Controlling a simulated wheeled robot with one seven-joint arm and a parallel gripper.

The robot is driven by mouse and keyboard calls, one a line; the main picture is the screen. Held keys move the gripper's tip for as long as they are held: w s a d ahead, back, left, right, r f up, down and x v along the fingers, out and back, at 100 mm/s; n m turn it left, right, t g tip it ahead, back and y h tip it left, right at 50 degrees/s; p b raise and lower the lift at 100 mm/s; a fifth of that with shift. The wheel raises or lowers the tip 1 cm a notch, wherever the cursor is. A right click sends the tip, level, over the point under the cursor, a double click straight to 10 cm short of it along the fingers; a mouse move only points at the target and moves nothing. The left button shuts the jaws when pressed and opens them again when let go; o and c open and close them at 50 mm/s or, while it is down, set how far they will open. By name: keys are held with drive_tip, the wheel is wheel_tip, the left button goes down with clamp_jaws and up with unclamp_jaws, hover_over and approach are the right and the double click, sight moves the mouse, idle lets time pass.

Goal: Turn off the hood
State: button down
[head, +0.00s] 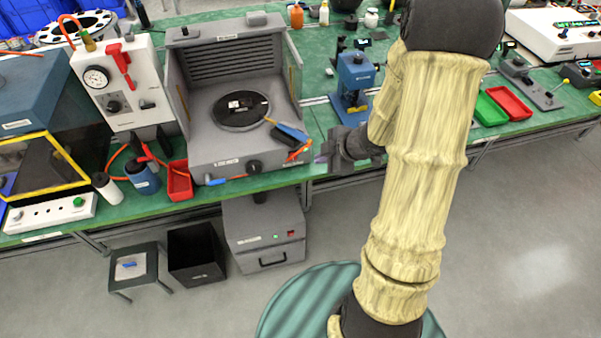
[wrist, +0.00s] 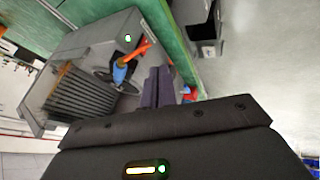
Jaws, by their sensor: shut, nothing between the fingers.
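The grey hood (head: 190,85) stands on the green bench, with a louvred back and a round dark plate (head: 240,110) inside. A dark knob (head: 254,167) is on its front panel. In the wrist view the hood (wrist: 95,45) lies at the left, with a small bright spot with a green edge (wrist: 127,38) on its panel. My gripper (head: 321,159) is just right of the hood's front corner, apart from the knob. Its fingers (wrist: 159,86) are shut and empty in the wrist view. The knob's setting is too small to read.
A blue and orange tool (head: 291,132) lies at the hood's right front edge. A blue press (head: 355,75) stands right of the hood. A red bin (head: 179,181) and gauge unit (head: 112,85) are left. A grey box with a red switch (head: 291,234) sits under the bench.

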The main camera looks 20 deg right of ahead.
sight(293, 157)
drive_tip(key=shift+s+a+f+n+y, duration=0.2)
drive_tip(key=shift+s+f+n+y, duration=0.1)
drive_tip(key=x, duration=0.3)
drive_tip(key=w+x, duration=0.1)
drive_tip(key=x, duration=0.3)
drive_tip(key=w+r+x, duration=0.1)
drive_tip(key=x, duration=0.3)
drive_tip(key=shift+w+d+r, duration=0.1)
drive_tip(key=shift+d, duration=0.15)
drive_tip(key=shift+w, duration=0.65)
